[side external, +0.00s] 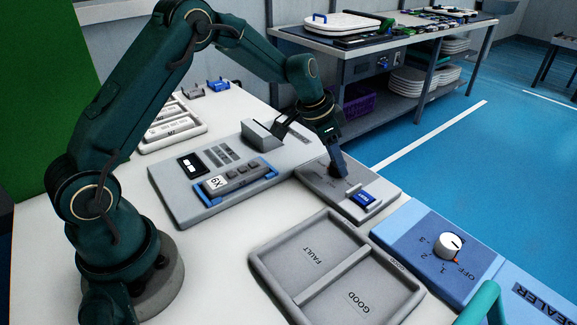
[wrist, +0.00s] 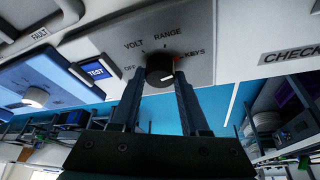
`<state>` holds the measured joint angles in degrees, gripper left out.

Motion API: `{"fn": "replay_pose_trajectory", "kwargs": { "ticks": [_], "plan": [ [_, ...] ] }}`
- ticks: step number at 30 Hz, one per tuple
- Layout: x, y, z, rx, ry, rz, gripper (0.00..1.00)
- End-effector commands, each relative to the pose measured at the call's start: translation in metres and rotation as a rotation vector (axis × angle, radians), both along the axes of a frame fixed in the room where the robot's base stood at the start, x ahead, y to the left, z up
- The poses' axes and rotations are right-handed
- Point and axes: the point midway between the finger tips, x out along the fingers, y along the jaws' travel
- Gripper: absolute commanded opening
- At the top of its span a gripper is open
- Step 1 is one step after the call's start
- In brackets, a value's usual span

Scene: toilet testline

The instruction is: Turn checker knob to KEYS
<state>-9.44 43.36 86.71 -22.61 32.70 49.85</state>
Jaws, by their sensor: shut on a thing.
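The checker knob (wrist: 158,64) is a dark round knob on a light grey panel. The labels OFF, VOLT, RANGE and KEYS are arranged around it in the wrist view. My gripper (wrist: 160,80) is shut on the knob, one finger on each side. A small red mark shows at the knob's right side, towards KEYS; the exact setting is hard to tell. In the side external view my gripper (side external: 338,168) points down at the checker panel (side external: 315,178) and hides most of the knob. The blue TEST button (side external: 363,198) is on the same panel.
A grey unit with buttons (side external: 165,190) lies left of the checker. A FAULT and GOOD tray (side external: 265,275) is in front. A blue panel with a white knob (side external: 447,245) is at right. A shelf table (side external: 350,50) stands behind, across the blue floor.

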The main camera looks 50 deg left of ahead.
Motion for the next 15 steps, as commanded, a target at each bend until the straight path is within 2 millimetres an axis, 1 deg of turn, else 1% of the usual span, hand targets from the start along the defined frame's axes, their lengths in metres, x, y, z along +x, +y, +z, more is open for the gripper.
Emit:
{"fn": "replay_pose_trajectory", "kwargs": {
  "ticks": [6,15],
  "plan": [
    [-0.0005,0.0008,0.0001,0.000,0.003,-0.094,0.00],
    [-0.0007,0.0008,-0.0001,0.001,0.004,-0.136,0.00]
  ]
}}
